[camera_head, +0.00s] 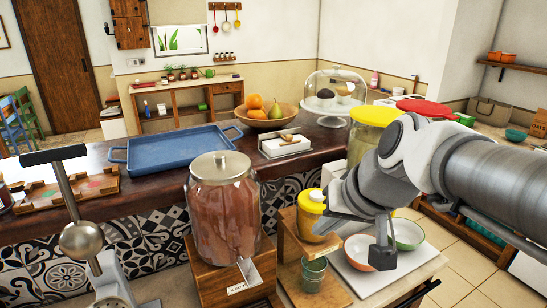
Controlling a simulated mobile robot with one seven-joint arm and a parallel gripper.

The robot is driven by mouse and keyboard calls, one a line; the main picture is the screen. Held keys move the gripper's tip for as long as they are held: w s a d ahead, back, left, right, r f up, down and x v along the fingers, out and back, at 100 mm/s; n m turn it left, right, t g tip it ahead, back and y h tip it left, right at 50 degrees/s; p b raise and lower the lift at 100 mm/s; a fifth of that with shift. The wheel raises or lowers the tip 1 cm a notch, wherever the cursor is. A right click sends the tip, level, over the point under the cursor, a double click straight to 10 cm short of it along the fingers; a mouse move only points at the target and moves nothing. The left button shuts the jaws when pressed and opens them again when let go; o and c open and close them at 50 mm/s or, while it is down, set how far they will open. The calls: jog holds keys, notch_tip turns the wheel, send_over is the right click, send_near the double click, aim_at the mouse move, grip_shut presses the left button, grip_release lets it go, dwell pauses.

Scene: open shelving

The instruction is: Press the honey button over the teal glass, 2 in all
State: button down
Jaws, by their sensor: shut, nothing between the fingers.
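The teal glass (313,275) stands upright on the lower ledge of the stand, below and in front of the jar. Whether anything is in it cannot be told. My gripper (383,258) points down to the right of the jar and glass, apart from both, in front of the bowls. It is shut and empty.
A large reddish glass jar (223,205) with a spout stands left of the stand. Right are an orange-rimmed bowl (352,246) and a green bowl (408,234). A taller yellow-lidded jar (363,138) stands behind my arm. A metal lever device (84,240) is front left.

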jog(key=w+r+m+y+p, duration=0.1)
jog(key=w+r+p, duration=0.25)
jog(key=w, duration=0.35)
notch_tip(320, 180, up, 4)
jog(key=m+t+p, duration=0.2)
send_over(319, 197)
jog(key=shift+w+d+f+y, duration=0.1)
jog(key=shift+f+y, duration=0.1)
jog(key=shift+y, duration=0.2)
jog(key=shift+f, duration=0.15)
notch_tip(319, 197, down, 8)
jog(key=b, duration=0.5)
jog(key=shift+r+b, duration=0.2)
jog(key=shift+b, duration=0.1)
jog(key=shift+f+b, duration=0.5)
jog(key=shift+b, duration=0.05)
jog(key=shift+f, duration=0.15)
jog(key=shift+f+b, duration=0.3)
jog(key=shift+b, duration=0.4)
